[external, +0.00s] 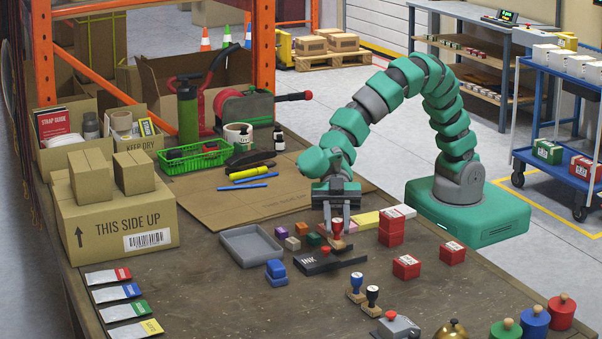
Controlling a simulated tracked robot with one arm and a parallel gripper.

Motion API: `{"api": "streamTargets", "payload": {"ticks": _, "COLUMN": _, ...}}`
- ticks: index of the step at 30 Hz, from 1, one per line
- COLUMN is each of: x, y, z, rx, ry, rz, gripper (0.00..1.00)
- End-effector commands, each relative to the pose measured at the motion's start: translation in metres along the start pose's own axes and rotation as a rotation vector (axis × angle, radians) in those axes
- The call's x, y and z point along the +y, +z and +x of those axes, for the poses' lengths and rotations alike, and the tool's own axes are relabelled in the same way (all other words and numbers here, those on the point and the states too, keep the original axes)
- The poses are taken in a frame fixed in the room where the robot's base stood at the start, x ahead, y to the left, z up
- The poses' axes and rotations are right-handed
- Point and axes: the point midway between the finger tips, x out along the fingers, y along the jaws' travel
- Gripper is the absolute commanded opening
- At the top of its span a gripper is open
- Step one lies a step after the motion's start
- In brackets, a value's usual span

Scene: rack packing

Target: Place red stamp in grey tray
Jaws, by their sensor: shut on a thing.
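The red stamp (337,228) stands upright, with a red handle and a brownish base. My gripper (336,213) points down from the green arm and is shut on the stamp's upper part. The stamp is just behind the black ink pad (322,262); I cannot tell whether its base touches anything. The shallow grey tray (251,246) lies empty on the table, to the left of the gripper.
Small coloured blocks (293,243) stand between tray and stamp. A blue box (276,272) sits in front of the tray. Two more stamps (371,297) and red boxes (406,267) stand to the right. Cardboard (240,207) covers the table behind the tray.

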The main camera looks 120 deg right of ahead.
Motion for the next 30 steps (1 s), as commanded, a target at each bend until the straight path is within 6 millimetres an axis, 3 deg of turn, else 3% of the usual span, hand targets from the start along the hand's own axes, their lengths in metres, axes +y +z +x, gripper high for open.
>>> {"api": "streamTargets", "payload": {"ticks": 9, "x": 0.057, "y": 0.066, "z": -0.104, "rx": -0.009, "ry": 0.149, "rz": 0.061, "gripper": 0.03}}
{"api": "streamTargets", "payload": {"ticks": 15, "x": 0.071, "y": 0.106, "z": -0.170, "rx": -0.004, "ry": 0.241, "rz": 0.097, "gripper": 0.03}}
{"api": "streamTargets", "payload": {"ticks": 18, "x": 0.072, "y": 0.119, "z": -0.191, "rx": 0.002, "ry": 0.271, "rz": 0.110, "gripper": 0.03}}
{"api": "streamTargets", "payload": {"ticks": 24, "x": 0.074, "y": 0.131, "z": -0.207, "rx": 0.006, "ry": 0.298, "rz": 0.119, "gripper": 0.03}}
{"api": "streamTargets", "payload": {"ticks": 30, "x": 0.098, "y": 0.129, "z": -0.191, "rx": 0.005, "ry": 0.300, "rz": 0.117, "gripper": 0.03}}
